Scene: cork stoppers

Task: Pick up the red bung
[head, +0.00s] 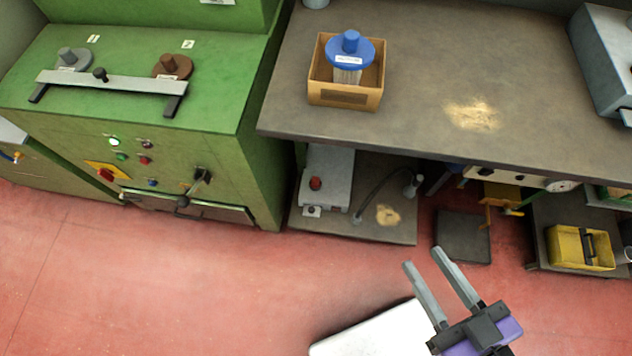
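No bright red bung shows clearly. My gripper (423,258) is open and empty, in front of the bench at lower right, far from the bungs.
A grey bar (120,81) with a black knob spans the green machine (215,85) in front of both bungs. The bench (430,60) has a powdery patch and a grey device (605,60) at right. A yellow container (580,249) stands low at right. The red floor is largely open.

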